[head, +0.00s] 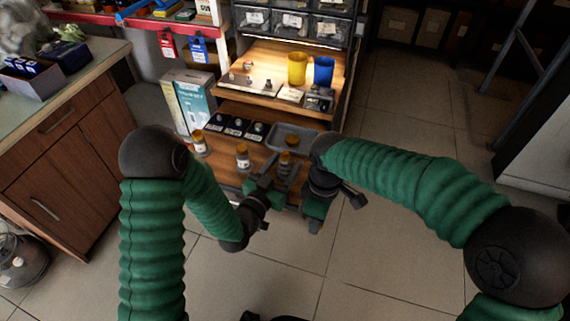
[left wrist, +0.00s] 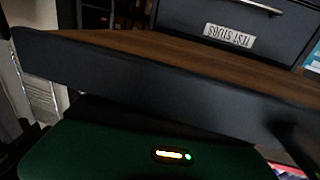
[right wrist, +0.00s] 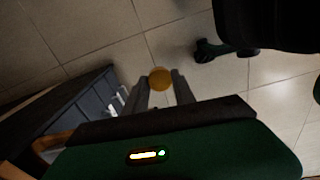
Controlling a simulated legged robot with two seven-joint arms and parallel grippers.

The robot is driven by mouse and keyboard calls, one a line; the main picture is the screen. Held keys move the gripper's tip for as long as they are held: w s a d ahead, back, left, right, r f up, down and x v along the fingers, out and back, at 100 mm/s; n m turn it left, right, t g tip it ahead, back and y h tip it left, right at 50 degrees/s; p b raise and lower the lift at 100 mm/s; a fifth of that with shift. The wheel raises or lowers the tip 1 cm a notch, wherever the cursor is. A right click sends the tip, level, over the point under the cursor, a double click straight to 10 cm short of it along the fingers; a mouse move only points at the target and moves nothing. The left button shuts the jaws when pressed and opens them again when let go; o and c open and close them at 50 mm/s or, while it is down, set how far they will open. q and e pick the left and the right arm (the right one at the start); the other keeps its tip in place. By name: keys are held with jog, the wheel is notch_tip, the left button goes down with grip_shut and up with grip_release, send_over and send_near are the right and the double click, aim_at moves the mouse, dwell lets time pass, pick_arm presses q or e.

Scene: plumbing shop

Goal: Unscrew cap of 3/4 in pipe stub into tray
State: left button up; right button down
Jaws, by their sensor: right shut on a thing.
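A stub with an orange cap (head: 285,157) stands upright between my two grippers, in front of the grey tray (head: 274,132); its lower part is dark and partly hidden. An orange piece (head: 292,141) shows in the tray. My left gripper (head: 272,182) is beside the stub's lower part; whether its jaws grip it is too small to tell. My right gripper (head: 298,186) is close on the stub's right. In the right wrist view its fingers are shut on a round orange cap (right wrist: 160,78). The left wrist view does not show the left fingertips clearly.
A shelf above holds a yellow cup (head: 297,68) and a blue cup (head: 323,71). Floor is clear at the right.

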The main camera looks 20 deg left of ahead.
aim_at(281, 168)
pick_arm(q)
jog(key=shift+r, duration=0.1)
pick_arm(e)
jog(key=shift+r, duration=0.1)
